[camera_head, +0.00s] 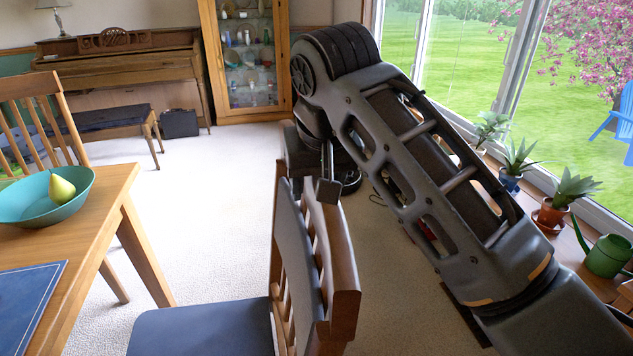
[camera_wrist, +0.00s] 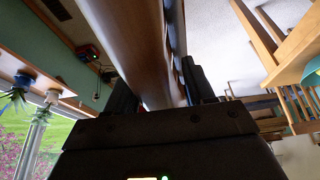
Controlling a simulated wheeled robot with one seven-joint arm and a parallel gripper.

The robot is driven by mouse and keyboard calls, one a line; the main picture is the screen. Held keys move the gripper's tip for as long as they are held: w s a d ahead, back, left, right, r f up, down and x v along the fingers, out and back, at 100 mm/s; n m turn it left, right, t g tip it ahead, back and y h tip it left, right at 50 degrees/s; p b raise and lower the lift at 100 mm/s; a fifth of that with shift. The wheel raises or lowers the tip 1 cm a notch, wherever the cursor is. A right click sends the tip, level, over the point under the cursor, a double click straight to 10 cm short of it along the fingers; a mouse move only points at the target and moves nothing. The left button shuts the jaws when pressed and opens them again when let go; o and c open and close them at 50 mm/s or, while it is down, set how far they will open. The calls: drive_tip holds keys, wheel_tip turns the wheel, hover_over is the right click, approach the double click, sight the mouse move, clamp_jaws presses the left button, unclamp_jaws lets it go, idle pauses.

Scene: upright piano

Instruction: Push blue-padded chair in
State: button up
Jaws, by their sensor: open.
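The blue-padded chair (camera_head: 205,328) stands at the bottom middle of the head view, with its blue seat to the left and its wooden back (camera_head: 343,262) upright on the right. The wooden table (camera_head: 118,183) is to its left. My gripper (camera_head: 325,188) is at the top of the chair back, mostly hidden behind the back and my arm. In the wrist view my gripper (camera_wrist: 160,92) is open, with dark fingers on either side of the wooden chair back (camera_wrist: 135,45). I cannot tell whether the fingers touch the wood.
A teal bowl (camera_head: 22,207) with a pear and a blue placemat (camera_head: 28,300) are on the table. Another wooden chair (camera_head: 40,115) is beyond it. Potted plants (camera_head: 550,215) and a green watering can (camera_head: 607,256) line the window side at right. The carpet (camera_head: 205,205) ahead is clear.

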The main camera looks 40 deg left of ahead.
drive_tip(key=shift+c, duration=0.2)
clamp_jaws()
idle(0.4)
